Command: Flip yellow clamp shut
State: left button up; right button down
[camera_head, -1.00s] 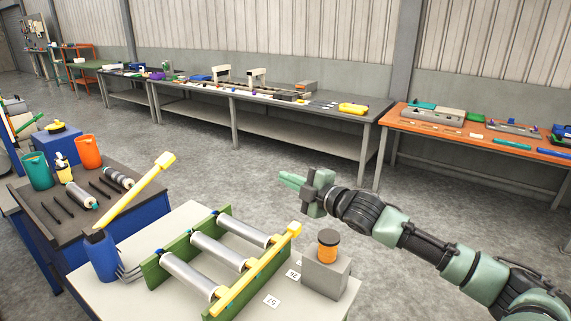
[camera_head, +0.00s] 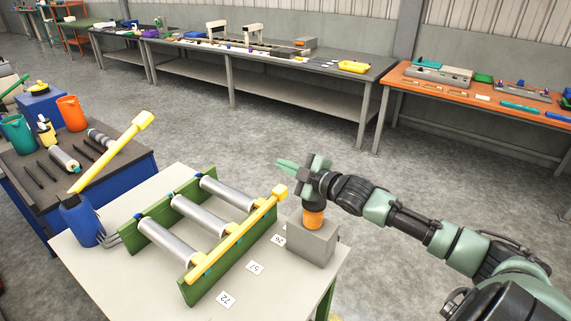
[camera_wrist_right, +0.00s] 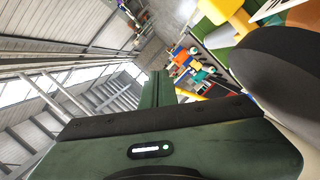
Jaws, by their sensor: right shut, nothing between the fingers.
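A green rack (camera_head: 235,262) on the pale table holds several silver rollers (camera_head: 167,241). One yellow clamp bar (camera_head: 235,238) lies along the rack's front rail, its square end (camera_head: 280,191) at the upper right. A second yellow bar (camera_head: 110,153) stands tilted up at the left, its lower end by a blue container (camera_head: 81,221); whether they join I cannot tell. My right gripper (camera_head: 283,165) is shut and empty, above and beyond the front bar's square end, not touching it. Its fingers (camera_wrist_right: 159,84) also show shut in the right wrist view. My left gripper is out of view.
A grey block (camera_head: 312,243) with an orange knob (camera_head: 314,217) stands below my right wrist. White number cards (camera_head: 255,267) lie before the rack. A dark side table (camera_head: 35,178) holds jugs and rods. Open floor lies behind.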

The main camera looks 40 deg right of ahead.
notch_tip(320, 180, up, 5)
jog(key=p, duration=0.5)
jog(key=d+b+v, duration=0.1)
jog(key=b+v, duration=0.1)
jog(key=v, duration=0.7)
jog(key=shift+s+d+b, duration=0.15)
jog(key=shift+d+b, duration=0.15)
jog(key=shift+d, duration=0.15)
